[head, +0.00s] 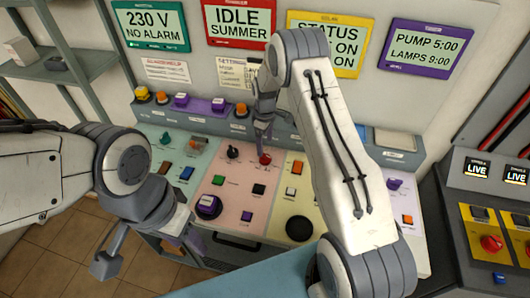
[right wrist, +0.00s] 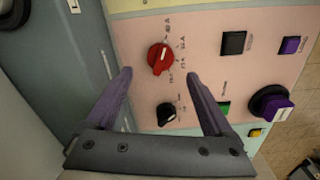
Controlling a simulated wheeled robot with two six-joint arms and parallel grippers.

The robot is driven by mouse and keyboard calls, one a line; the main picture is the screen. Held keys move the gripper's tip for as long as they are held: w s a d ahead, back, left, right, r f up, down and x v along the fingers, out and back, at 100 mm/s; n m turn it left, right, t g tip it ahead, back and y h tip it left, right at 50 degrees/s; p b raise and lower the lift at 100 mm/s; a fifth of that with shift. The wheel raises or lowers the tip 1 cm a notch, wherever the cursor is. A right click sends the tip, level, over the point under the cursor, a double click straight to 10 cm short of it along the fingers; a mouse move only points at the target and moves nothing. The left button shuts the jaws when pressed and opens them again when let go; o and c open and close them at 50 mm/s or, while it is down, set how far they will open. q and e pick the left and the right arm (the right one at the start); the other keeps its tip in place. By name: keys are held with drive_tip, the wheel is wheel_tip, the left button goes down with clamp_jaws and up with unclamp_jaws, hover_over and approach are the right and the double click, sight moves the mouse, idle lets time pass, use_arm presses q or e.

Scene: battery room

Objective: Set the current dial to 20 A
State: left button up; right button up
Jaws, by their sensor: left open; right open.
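The red dial (head: 265,158), with small amp labels around it, sits on the pink panel; it also shows in the right wrist view (right wrist: 158,58). Its white mark is visible, but the labels are too small to read surely. My right gripper (head: 263,132) is open above the red dial; in the right wrist view its purple fingers (right wrist: 159,73) are spread, with the dial beyond and between their tips. I cannot tell any contact. My left gripper (head: 150,252) is open and empty at the lower left, in front of the console.
A black knob (right wrist: 165,113) sits beside the red dial. Also on the pink panel are a black button (right wrist: 233,43), a green button (right wrist: 223,108) and a large purple knob (right wrist: 270,104). A raised ledge (head: 205,108) with knobs runs behind. Shelves (head: 65,65) stand at the left.

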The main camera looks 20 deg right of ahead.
sight(265, 155)
wheel_tip(265, 155, down, 6)
drive_tip(key=shift+r+p, duration=0.25)
drive_tip(key=shift+p, duration=0.75)
drive_tip(key=shift+f, duration=0.65)
drive_tip(key=c, duration=1.4)
